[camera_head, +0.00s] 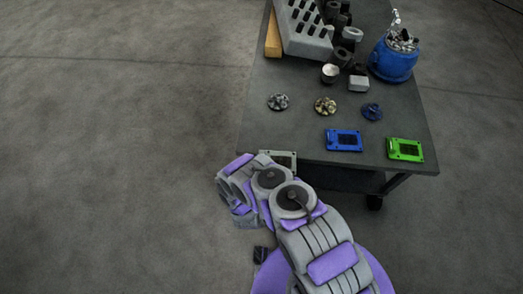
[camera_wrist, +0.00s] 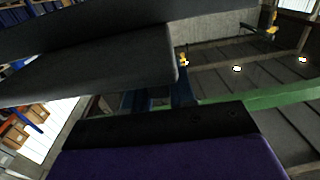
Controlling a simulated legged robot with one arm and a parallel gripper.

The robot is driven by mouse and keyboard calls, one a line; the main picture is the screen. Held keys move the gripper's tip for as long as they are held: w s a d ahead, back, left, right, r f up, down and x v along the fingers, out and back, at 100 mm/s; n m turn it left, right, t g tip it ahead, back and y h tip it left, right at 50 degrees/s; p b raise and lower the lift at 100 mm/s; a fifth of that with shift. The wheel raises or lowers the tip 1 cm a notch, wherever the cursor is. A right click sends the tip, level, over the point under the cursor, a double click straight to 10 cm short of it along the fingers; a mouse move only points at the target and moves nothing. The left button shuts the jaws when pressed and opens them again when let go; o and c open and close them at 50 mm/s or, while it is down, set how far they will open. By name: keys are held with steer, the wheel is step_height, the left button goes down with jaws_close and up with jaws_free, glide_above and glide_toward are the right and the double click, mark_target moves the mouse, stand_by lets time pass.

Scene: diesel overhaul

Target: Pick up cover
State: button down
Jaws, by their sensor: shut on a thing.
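A grey rectangular cover (camera_head: 284,158) shows at the table's near left edge, partly hidden by my arm. A blue cover (camera_head: 343,140) and a bright green cover (camera_head: 405,150) lie flat near the front edge to its right. In the wrist view my gripper (camera_wrist: 178,95) shows as a dark upper jaw and a dark and purple lower jaw. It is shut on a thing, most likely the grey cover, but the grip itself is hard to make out. In the head view my arm hides the jaws.
The dark table (camera_head: 300,135) carries several small piles of parts, a grey block with holes (camera_head: 305,32), dark cylinders and a blue bucket of parts (camera_head: 393,62). A white block (camera_head: 359,84) stands mid-table. The concrete floor to the left is clear.

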steer(key=shift+s+b, duration=2.45)
steer(key=shift+s, duration=5.95)
steer(key=w+a+r, duration=0.3)
steer(key=w+r, duration=0.2)
steer(key=w, duration=0.6)
steer(key=w+a+r, duration=0.3)
steer(key=w+r, duration=0.3)
steer(key=w, duration=0.5)
steer(key=w+d+r+y, duration=0.1)
steer(key=w+d+r, duration=0.2)
steer(key=w+r, duration=0.4)
steer(key=w+d+r, duration=0.3)
steer(key=w+r, duration=0.2)
steer(key=r, duration=0.4)
steer(key=w+d+r+h, duration=0.1)
steer(key=w+d+r, duration=0.1)
steer(key=d+r, duration=0.85)
steer(key=w+d+r, duration=0.1)
steer(key=d+r, duration=0.7)
steer(key=r, duration=0.5)
steer(key=s+f+m+h, duration=0.2)
steer(key=s+h, duration=0.3)
steer(key=s, duration=0.5)
steer(key=shift+s+d+m+g+h, duration=0.2)
steer(key=shift+s+m+g+h, duration=0.15)
steer(key=shift+m, duration=0.45)
